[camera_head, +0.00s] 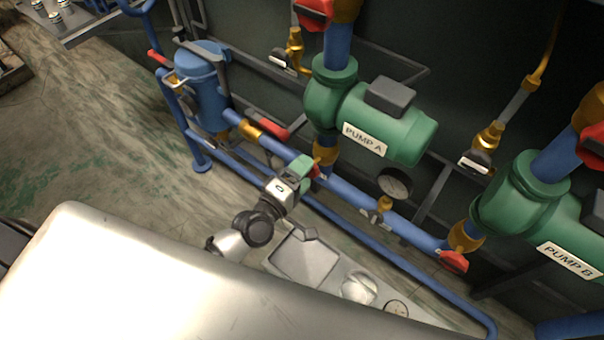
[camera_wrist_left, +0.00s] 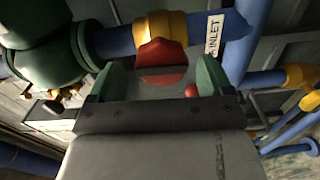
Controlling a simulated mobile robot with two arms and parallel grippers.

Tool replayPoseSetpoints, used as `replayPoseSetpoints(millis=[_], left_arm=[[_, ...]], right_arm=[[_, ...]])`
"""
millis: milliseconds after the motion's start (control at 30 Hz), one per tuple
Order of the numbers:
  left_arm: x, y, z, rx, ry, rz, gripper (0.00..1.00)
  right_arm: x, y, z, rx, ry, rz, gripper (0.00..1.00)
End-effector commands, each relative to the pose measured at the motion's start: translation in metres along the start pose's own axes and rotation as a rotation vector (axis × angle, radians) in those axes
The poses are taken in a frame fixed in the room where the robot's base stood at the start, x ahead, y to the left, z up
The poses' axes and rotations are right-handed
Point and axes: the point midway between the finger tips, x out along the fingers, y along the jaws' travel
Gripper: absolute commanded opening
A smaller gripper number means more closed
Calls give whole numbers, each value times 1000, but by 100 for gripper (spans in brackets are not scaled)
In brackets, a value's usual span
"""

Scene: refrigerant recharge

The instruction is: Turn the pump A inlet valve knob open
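The pump A inlet valve knob (camera_head: 315,171) is red and mostly hidden behind my left gripper (camera_head: 303,172) in the head view. It sits on the blue pipe below green pump A (camera_head: 410,137). In the left wrist view the red knob (camera_wrist_left: 162,55) lies ahead, between the two green fingertips of my left gripper (camera_wrist_left: 162,78), beside a yellow collar and a white label (camera_wrist_left: 214,36) reading "INLET". The fingers are apart, with a gap visible on each side of the knob. I cannot tell whether either finger touches it. My right gripper is not in view.
Pump B (camera_head: 520,200) stands to the right, with another red knob (camera_head: 453,262) on its lower pipe. A pressure gauge (camera_head: 396,184) sits between the pumps. A blue tank (camera_head: 208,90) and a red handle (camera_head: 275,134) are to the left. The floor at left is open.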

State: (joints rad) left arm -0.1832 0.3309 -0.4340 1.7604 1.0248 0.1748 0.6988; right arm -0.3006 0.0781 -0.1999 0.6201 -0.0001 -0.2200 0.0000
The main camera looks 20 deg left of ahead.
Motion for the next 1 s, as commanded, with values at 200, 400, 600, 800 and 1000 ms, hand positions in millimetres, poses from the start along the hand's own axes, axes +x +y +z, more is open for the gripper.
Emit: replayPoseSetpoints(millis=[200,400,600,800,1000], left_arm=[[-1,-1,0,3,-2,-2,80],[-20,-1,1,6,-3,-5,80],[-44,-1,1,6,-3,-5,80],[-65,-1,1,6,-3,-4,80],[-70,-1,1,5,-2,-2,80]], right_arm=[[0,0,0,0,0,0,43],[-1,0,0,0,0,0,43],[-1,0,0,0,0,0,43],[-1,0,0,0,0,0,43],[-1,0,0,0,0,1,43]])
